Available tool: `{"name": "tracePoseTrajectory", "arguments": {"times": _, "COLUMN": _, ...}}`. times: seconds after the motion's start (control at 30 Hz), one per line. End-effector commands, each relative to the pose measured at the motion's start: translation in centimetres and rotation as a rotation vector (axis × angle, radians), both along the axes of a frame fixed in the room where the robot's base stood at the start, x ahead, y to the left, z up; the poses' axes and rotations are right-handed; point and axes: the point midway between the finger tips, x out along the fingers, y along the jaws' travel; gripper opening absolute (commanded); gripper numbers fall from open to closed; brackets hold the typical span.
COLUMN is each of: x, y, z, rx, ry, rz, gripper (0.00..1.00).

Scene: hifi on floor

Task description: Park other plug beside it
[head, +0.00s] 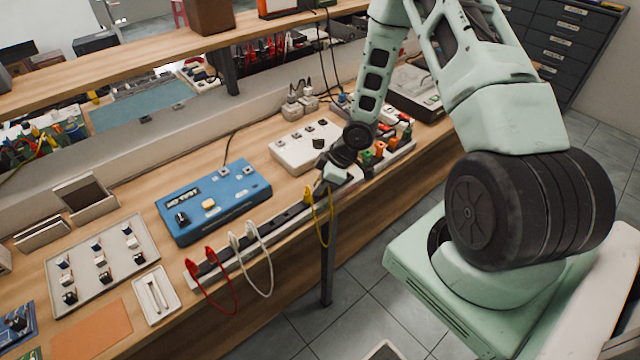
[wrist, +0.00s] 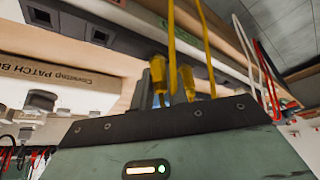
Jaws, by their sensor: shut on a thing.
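A yellow patch lead hangs in a loop (head: 329,222) at the front edge of the bench, below my gripper (head: 322,184). In the wrist view its two yellow plugs, the left plug (wrist: 157,76) and the right plug (wrist: 188,84), are close together at the fingers. My gripper is shut on a yellow plug; the fingers partly hide it, and I cannot tell surely which plug is held. The dark slotted rail (head: 275,222) runs along the bench front, and it also shows with square sockets in the wrist view (wrist: 70,22). The plug tips are hidden.
A red lead (head: 236,300) and a white lead (head: 270,275) hang from the rail to the left. A blue box (head: 225,212) and a white patch box (head: 300,150) stand behind the rail.

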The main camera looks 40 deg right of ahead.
Motion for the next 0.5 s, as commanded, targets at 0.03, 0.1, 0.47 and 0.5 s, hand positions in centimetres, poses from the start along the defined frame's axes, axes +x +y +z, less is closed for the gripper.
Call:
{"name": "tracePoseTrajectory", "arguments": {"times": 0.03, "x": 0.0, "y": 0.0, "z": 0.0, "rx": 0.0, "ry": 0.0, "rz": 0.0, "gripper": 0.0}}
{"name": "tracePoseTrajectory", "arguments": {"times": 0.1, "x": 0.0, "y": 0.0, "z": 0.0, "rx": 0.0, "ry": 0.0, "rz": 0.0, "gripper": 0.29}}
{"name": "tracePoseTrajectory", "arguments": {"times": 0.47, "x": -0.04, "y": -0.07, "z": 0.16, "rx": 0.0, "ry": 0.0, "rz": 0.0, "gripper": 0.41}}
{"name": "tracePoseTrajectory", "arguments": {"times": 0.5, "x": -0.08, "y": -0.17, "z": 0.36, "rx": 0.0, "ry": -0.001, "rz": 0.0, "gripper": 0.41}}
